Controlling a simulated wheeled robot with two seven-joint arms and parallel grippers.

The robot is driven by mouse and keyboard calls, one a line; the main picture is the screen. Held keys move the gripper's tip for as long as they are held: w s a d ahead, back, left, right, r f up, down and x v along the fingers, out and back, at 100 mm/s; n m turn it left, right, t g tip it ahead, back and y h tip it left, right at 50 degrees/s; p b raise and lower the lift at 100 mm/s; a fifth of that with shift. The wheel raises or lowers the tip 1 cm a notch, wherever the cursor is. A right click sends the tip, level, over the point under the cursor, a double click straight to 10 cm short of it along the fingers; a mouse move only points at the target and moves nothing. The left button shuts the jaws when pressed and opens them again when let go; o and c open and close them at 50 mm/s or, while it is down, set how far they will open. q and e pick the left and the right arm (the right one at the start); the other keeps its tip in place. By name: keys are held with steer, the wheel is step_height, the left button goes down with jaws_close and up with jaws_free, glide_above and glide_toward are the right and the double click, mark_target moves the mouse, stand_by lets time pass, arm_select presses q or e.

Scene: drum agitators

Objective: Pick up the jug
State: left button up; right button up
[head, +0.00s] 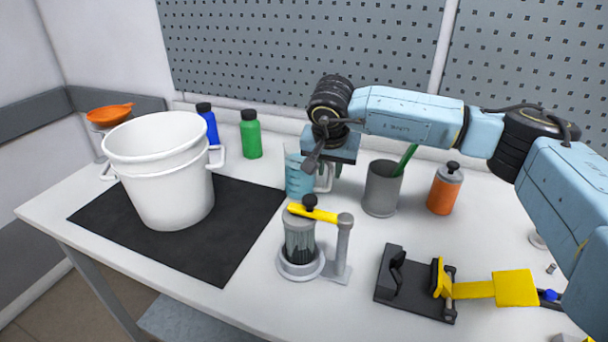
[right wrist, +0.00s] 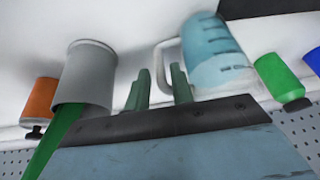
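The jug (head: 298,178) is clear with blue marks or contents and has a pale handle on its right side. It stands upright on the white table, partly hidden behind my right gripper (head: 318,158). In the right wrist view the jug (right wrist: 214,50) is at the upper right, with its handle facing the fingers. My right gripper (right wrist: 160,78) shows two green-grey fingers apart, with the handle close to the gap between them. I cannot tell whether they touch the handle. My left gripper is not in view.
A grey cup (head: 381,190) with a green stick stands right of the jug. An orange bottle (head: 444,192) is further right. A lidded cylinder stand (head: 300,245) is in front. White buckets (head: 165,185) stand on a black mat (head: 225,255) at left. A green bottle (head: 250,136) is behind.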

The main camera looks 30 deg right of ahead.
mark_target(330, 175)
steer(key=x, duration=0.3)
steer(key=shift+f, duration=0.1)
steer(key=shift+c, duration=0.2)
jaws_close()
